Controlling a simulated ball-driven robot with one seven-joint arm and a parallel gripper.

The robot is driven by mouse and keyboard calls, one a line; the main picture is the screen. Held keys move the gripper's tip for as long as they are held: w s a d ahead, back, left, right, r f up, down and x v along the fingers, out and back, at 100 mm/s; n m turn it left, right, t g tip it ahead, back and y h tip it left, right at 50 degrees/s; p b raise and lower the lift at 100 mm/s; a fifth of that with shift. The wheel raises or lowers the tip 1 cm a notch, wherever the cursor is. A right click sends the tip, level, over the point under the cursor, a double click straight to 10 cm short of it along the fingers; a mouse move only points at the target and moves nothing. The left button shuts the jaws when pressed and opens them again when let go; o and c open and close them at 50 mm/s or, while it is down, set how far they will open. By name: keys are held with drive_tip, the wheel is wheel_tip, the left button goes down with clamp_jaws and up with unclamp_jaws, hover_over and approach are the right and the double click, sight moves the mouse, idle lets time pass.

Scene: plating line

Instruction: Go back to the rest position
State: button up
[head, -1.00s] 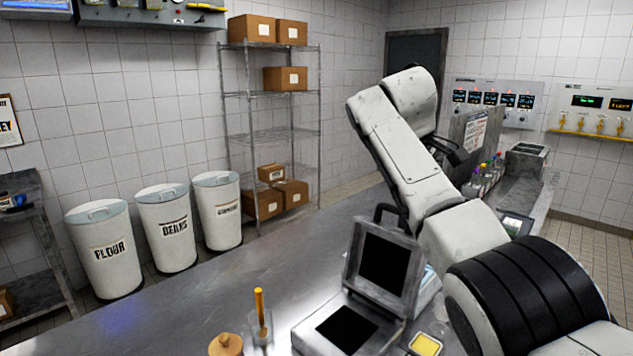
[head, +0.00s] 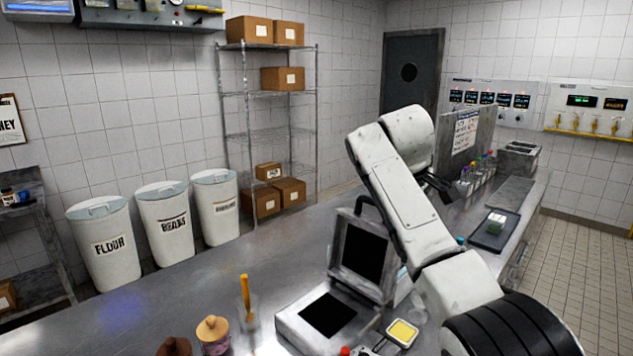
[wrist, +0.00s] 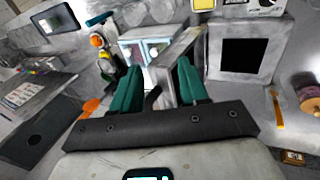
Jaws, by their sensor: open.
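My gripper shows in the wrist view (wrist: 157,88) with its two teal fingers spread apart and nothing held between them. In the head view my white arm rises from the lower right, bends at the top and comes down over the far part of the counter (head: 190,300). The fingers are mostly hidden behind the arm there. The gripper appears to be above the counter, apart from the things on it.
An open press (head: 300,315) with black plates stands near the arm. A yellow-topped container (head: 402,332), a wooden-lidded jar (head: 213,333) and several bottles (head: 478,172) share the counter. A dark tray (head: 493,232) lies at the right. The counter's left part is mostly clear.

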drive_tip(key=s+f+m+y, duration=0.1)
drive_tip(key=s+f, duration=0.4)
drive_tip(key=f, duration=0.4)
drive_tip(key=s+f+m+y, duration=0.1)
drive_tip(key=s+f, duration=0.4)
drive_tip(key=f, duration=0.4)
drive_tip(key=s+f+m+y, duration=0.1)
drive_tip(key=s+f, duration=0.5)
drive_tip(key=f, duration=0.3)
drive_tip(key=shift+a+f+m, duration=0.1)
drive_tip(key=shift+a+m, duration=0.2)
drive_tip(key=shift+a, duration=0.1)
drive_tip(key=s+d+f+m+g, duration=0.1)
drive_tip(key=s+d+f+m, duration=0.1)
drive_tip(key=s, duration=1)
drive_tip(key=s+d+f+m+g, duration=0.1)
drive_tip(key=s+f, duration=0.4)
drive_tip(key=s, duration=0.8)
drive_tip(key=s+d+f+m, duration=0.3)
drive_tip(key=s+d, duration=0.2)
drive_tip(key=s, duration=0.8)
drive_tip(key=shift+f+g, duration=0.35)
drive_tip(key=shift+g, duration=0.05)
